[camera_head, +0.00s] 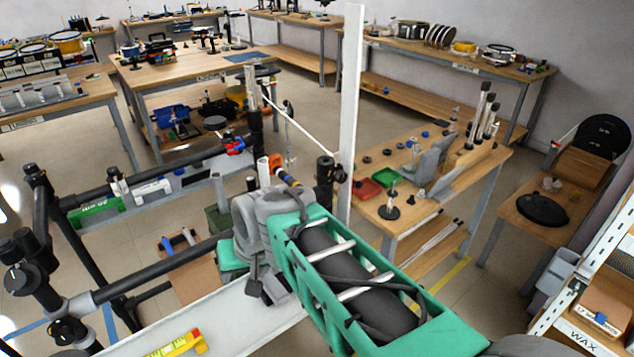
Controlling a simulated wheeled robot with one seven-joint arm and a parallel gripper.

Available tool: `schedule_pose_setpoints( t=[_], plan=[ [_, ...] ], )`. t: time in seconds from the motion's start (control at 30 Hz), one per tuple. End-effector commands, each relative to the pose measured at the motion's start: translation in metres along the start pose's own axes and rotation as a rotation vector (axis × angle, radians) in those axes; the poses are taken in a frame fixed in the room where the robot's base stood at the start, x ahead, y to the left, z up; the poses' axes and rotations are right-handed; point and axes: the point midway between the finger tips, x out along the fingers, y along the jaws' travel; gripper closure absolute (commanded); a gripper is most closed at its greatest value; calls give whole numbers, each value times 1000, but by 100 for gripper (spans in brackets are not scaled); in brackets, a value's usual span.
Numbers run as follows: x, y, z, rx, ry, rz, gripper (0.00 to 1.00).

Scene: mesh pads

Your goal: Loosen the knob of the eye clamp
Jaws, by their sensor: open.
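My arm reaches in from the lower right, with a green frame around a dark cylinder and a grey wrist. My gripper (266,284) appears as small dark grey parts below the wrist, over the pale board. It is open, and I see nothing between its fingers. Black tubes with clamps form a rack at the left. A black clamp with round knobs (22,262) sits at the rack's left corner, and another black clamp (328,176) stands just beyond my wrist, near the white post. I cannot tell which is the eye clamp. My gripper is apart from both.
A white post (351,110) rises behind my arm. A pale board (245,318) with a yellow tape measure (178,344) lies below it. A wooden bench (480,172) with red and green trays stands at the right. Shelving (588,265) edges the far right.

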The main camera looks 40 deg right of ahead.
Motion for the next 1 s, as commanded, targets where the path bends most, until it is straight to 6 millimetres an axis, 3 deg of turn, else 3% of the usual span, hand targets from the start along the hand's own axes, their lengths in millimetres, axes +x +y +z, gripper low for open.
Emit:
schedule_pose_setpoints(
  t=[0.03,0.1,0.17,0.23,0.3,0.4,0.5,0.63,1.0],
  plan=[
    [32,18,-33,172,43,-49,41],
    [61,47,-91,463,126,-175,41],
    [80,86,-138,733,192,-316,41],
    [92,147,-180,1050,256,-513,41],
    [92,217,-202,1341,302,-738,41],
    [73,299,-208,1628,326,-1034,41],
    [56,348,-199,1771,324,-1226,41],
    [45,371,-195,1839,312,-1339,41],
    [69,353,-251,1838,307,-1342,41]
  ],
)
